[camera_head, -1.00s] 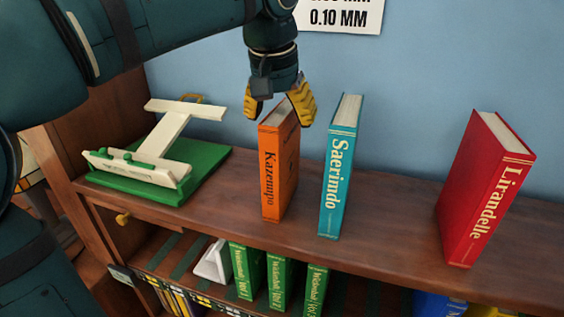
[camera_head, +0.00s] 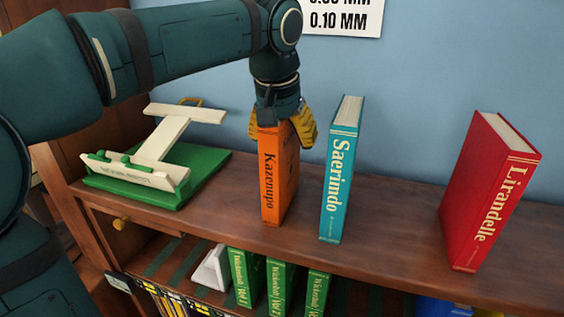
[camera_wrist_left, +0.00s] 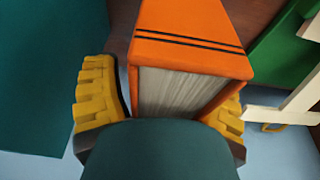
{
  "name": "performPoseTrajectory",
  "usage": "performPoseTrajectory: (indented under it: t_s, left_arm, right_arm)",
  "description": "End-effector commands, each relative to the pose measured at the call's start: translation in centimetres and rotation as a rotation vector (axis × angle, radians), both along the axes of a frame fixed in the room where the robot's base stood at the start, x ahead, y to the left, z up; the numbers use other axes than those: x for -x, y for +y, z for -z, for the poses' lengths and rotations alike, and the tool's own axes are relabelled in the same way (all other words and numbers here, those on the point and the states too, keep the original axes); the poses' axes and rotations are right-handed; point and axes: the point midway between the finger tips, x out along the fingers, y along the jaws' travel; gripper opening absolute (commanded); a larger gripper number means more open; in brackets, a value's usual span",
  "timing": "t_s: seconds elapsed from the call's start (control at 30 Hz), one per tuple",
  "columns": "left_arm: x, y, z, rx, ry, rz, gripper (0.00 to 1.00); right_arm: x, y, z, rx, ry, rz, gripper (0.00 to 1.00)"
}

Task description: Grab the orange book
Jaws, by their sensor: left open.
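The orange book (camera_head: 272,183), labelled "Kazenupo", stands upright on top of the wooden bookcase in the head view. My left gripper (camera_head: 283,129) is over its top end, with yellow fingers on either side. In the left wrist view, the orange book (camera_wrist_left: 190,42) lies between the open fingers of the left gripper (camera_wrist_left: 165,105). The left finger shows a gap to the cover. The right finger is partly hidden behind the book, so I cannot tell whether it touches. My right gripper is not in view.
A teal book (camera_head: 340,172) stands close to the right of the orange one. A red book (camera_head: 486,195) stands farther right. A green-and-white stand (camera_head: 150,185) is to the left. Green books (camera_head: 244,276) fill part of the shelf below. A blue wall (camera_head: 420,100) is behind.

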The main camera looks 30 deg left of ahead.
Motion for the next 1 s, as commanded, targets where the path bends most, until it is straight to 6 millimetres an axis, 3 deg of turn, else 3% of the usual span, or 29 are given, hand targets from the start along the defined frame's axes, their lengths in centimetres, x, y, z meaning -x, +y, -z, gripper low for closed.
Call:
performPoseTrajectory:
  t_s: [0.03, 0.2, 0.23, 0.63, 1.0]
  left_arm:
    - [0.0, 0.0, 0.0, 0.000, 0.000, 0.000, 0.62]
    - [0.0, 0.0, 0.0, 0.000, 0.000, 0.000, 0.02]
    - [0.0, 0.0, 0.0, 0.000, 0.000, 0.000, 0.00]
    - [0.0, 0.0, -0.9, 0.000, 0.000, 0.000, 0.00]
    - [-0.1, -0.1, -7.7, 0.000, -0.004, 0.001, 0.00]
  right_arm:
    - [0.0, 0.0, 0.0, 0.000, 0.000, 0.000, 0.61]
    - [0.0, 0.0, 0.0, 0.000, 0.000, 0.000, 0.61]
    - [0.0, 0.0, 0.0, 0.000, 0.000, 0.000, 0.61]
    - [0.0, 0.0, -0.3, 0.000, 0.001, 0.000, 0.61]
    - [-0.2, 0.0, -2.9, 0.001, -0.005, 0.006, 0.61]
